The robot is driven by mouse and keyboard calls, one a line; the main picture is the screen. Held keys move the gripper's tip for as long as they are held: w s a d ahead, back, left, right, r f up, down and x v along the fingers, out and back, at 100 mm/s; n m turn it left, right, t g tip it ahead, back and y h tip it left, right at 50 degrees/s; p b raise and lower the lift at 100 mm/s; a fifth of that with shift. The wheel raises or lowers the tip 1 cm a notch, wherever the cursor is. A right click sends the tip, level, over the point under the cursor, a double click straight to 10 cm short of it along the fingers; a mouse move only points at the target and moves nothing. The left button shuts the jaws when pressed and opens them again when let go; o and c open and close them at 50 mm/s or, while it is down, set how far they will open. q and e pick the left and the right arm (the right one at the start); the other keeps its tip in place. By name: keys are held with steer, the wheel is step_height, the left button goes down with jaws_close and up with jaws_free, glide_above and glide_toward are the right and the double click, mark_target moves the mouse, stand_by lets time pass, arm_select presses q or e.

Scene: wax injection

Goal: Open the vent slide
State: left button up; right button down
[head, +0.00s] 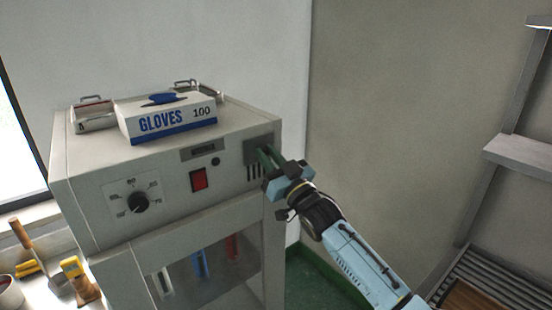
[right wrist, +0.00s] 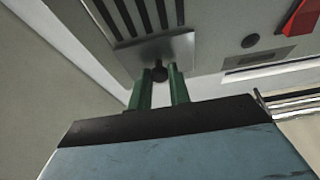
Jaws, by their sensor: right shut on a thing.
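The vent slide is a flat grey plate (head: 254,151) at the right end of the cabinet's front panel. Several dark vent slots (head: 255,172) show below it in the head view. In the right wrist view the plate (right wrist: 150,52) has a small dark knob (right wrist: 160,72), and the slots (right wrist: 135,16) run out past its far edge. My right gripper (head: 266,157) is at the plate. Its green fingers (right wrist: 160,88) stand on either side of the knob and are shut on it. My left gripper is not in view.
The white cabinet (head: 90,170) carries a glove box (head: 168,118) and metal-handled items on top. A dial (head: 138,202) and red switch (head: 199,180) are on its front. Tools lie on the left counter (head: 50,245). A grey rack (head: 515,150) stands far right.

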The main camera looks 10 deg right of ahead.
steer(key=shift+r, duration=0.3)
steer(key=c, duration=1.3)
jaws_free()
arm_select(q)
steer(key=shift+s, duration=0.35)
arm_select(e)
steer(key=shift+f, duration=0.1)
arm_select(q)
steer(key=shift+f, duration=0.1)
arm_select(e)
steer(key=shift+s+d+f, duration=0.1)
steer(key=shift+s+d+f, duration=0.1)
steer(key=shift+s+f, duration=0.05)
steer(key=shift+s, duration=0.05)
arm_select(q)
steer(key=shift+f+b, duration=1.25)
steer(key=shift+b, duration=0.05)
arm_select(e)
steer(key=shift+v, duration=6.3)
